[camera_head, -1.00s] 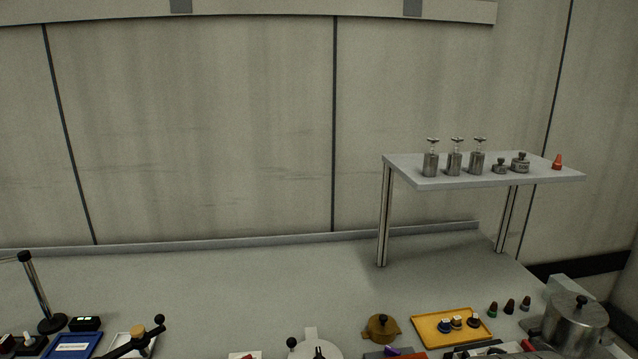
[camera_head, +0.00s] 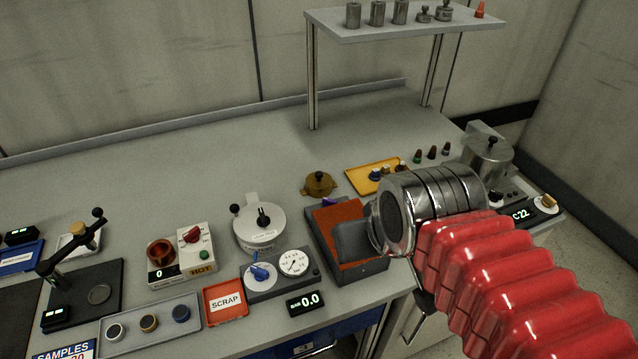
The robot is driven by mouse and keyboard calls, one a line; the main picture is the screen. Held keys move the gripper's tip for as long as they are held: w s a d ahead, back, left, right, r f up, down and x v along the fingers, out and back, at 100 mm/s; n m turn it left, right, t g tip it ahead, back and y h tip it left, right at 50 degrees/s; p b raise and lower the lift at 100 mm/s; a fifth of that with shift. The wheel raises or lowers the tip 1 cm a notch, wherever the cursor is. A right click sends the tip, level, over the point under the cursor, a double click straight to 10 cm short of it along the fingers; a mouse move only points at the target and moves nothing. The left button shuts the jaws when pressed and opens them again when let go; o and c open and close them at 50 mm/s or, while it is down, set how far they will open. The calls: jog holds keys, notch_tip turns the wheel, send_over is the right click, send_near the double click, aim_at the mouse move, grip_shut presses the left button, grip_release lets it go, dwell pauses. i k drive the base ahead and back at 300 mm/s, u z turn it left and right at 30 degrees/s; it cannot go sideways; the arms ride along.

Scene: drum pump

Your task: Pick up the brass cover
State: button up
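The brass cover (camera_head: 319,184) is a round, dull gold lid with a dark knob on top and small side lugs. It lies flat on the grey bench, behind the dark tray with the brown-orange floor and right of the white round device. My gripper (camera_head: 352,242) shows as a dark grey finger piece ahead of my silver wrist, over that tray. It is nearer to me than the cover, to its lower right, and apart from it. Only one finger piece shows clearly, so its opening cannot be made out. Nothing is seen held.
The dark tray (camera_head: 322,222) stands just in front of the cover. The yellow tray (camera_head: 360,182) with small knobbed parts is close on its right. The white round device (camera_head: 262,236) is to its left. The raised shelf (camera_head: 345,32) stands behind. The bench behind the cover is clear.

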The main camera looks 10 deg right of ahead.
aim_at(319, 185)
jog(key=k, duration=0.5)
jog(key=u, duration=0.95)
jog(key=i, duration=0.7)
jog(key=u, duration=0.35)
